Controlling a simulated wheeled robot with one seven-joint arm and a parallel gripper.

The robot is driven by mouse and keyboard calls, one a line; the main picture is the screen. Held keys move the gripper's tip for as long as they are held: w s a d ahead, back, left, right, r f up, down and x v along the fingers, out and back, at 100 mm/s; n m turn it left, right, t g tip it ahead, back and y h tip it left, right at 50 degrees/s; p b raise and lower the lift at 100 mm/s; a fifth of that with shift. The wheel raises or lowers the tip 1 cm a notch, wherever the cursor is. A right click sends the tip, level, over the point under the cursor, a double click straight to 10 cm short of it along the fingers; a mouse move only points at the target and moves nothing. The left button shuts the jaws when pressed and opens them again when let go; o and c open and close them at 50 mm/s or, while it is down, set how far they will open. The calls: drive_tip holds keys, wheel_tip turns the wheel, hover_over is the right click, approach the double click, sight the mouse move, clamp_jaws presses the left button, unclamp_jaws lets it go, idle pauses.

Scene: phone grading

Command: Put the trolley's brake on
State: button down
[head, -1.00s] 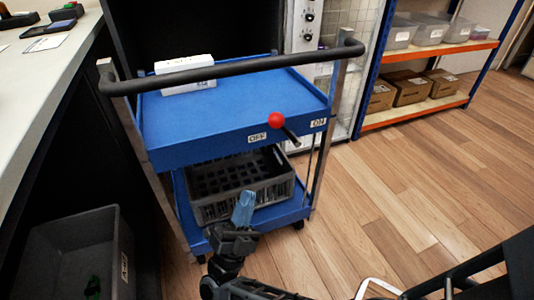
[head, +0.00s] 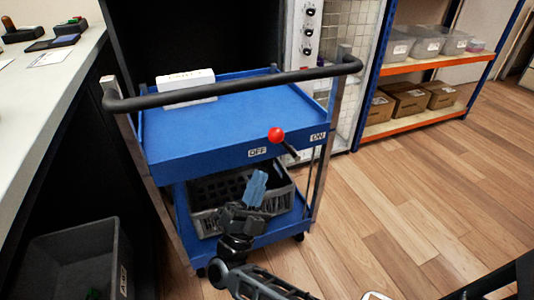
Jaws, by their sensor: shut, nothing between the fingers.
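The blue two-shelf trolley (head: 160,144) stands ahead with a black push bar (head: 230,87) across its near side. Its brake lever has a red knob (head: 276,134) on a dark stem, on the front face of the top shelf. The knob sits between the OFF label (head: 258,152) and the ON label (head: 318,137), nearer to OFF. My gripper (head: 257,188) is shut and empty, with its blue fingers pointing up. In the picture it is below the knob and in front of the crate, apart from the lever.
A grey crate (head: 205,222) sits on the trolley's lower shelf, and a white labelled box (head: 188,93) on the top. A counter (head: 62,75) and a grey bin (head: 70,250) are at left. Orange shelving (head: 405,122) stands back right.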

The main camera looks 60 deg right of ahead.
sight(282, 142)
drive_tip(key=x, duration=0.6)
drive_tip(key=shift+d+r+g, duration=0.15)
drive_tip(key=shift+g, duration=0.15)
